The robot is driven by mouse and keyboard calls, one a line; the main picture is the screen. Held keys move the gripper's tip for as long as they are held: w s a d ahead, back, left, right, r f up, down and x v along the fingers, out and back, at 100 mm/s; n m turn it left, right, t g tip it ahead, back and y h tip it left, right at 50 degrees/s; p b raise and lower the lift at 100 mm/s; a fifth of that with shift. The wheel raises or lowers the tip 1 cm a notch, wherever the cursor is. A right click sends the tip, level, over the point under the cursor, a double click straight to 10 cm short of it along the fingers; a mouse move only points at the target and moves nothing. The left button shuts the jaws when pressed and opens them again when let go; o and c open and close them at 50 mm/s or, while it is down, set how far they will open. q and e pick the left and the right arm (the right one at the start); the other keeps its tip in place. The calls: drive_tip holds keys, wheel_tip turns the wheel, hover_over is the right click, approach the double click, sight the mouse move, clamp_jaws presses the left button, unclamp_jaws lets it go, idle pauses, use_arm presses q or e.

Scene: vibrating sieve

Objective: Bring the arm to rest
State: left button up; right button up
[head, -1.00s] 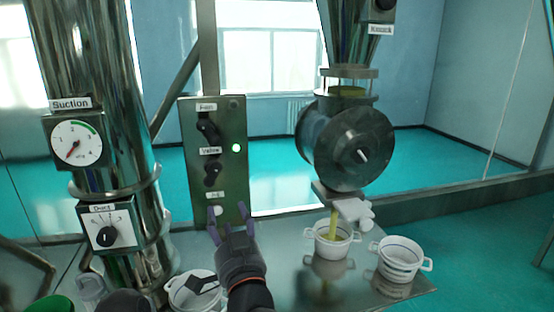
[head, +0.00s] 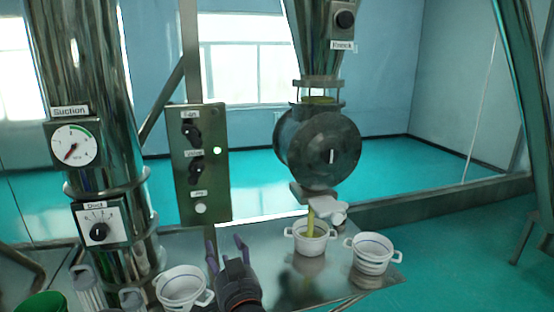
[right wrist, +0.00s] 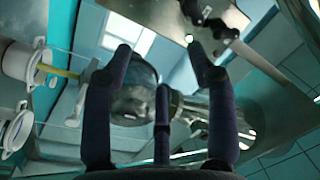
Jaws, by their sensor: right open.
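My right gripper (head: 226,248) is open and empty in the head view, low in front of the control panel and above the steel table. Its spread dark fingers also show in the right wrist view (right wrist: 162,75). The control panel (head: 183,165) has two dark knobs, a lit green lamp and a pale button. My left gripper is not in view.
A yellow stream runs from the round valve housing (head: 318,145) into a white pot (head: 310,240). A second white pot (head: 370,255) stands to its right, and another white pot (head: 183,288) stands left of my gripper. A suction gauge (head: 74,146) is on the left column.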

drive_tip(key=d+f+g+h, duration=0.1)
drive_tip(key=d+f+g, duration=0.25)
drive_tip(key=f, duration=0.95)
drive_tip(key=d+f+g+h, duration=0.15)
drive_tip(key=d+f, duration=0.35)
drive_tip(key=f, duration=0.7)
drive_tip(key=d+f+g+h, duration=0.1)
drive_tip(key=d+f+g, duration=0.25)
drive_tip(key=f, duration=0.95)
drive_tip(key=s+d+f+g, duration=0.4)
drive_tip(key=s+f, duration=0.6)
drive_tip(key=s, duration=0.2)
drive_tip(key=s+d+f+m+g, duration=0.1)
drive_tip(key=s+d+f+g, duration=0.3)
drive_tip(key=s+f, duration=0.7)
drive_tip(key=shift+s+d, duration=0.5)
drive_tip(key=shift+d, duration=0.1)
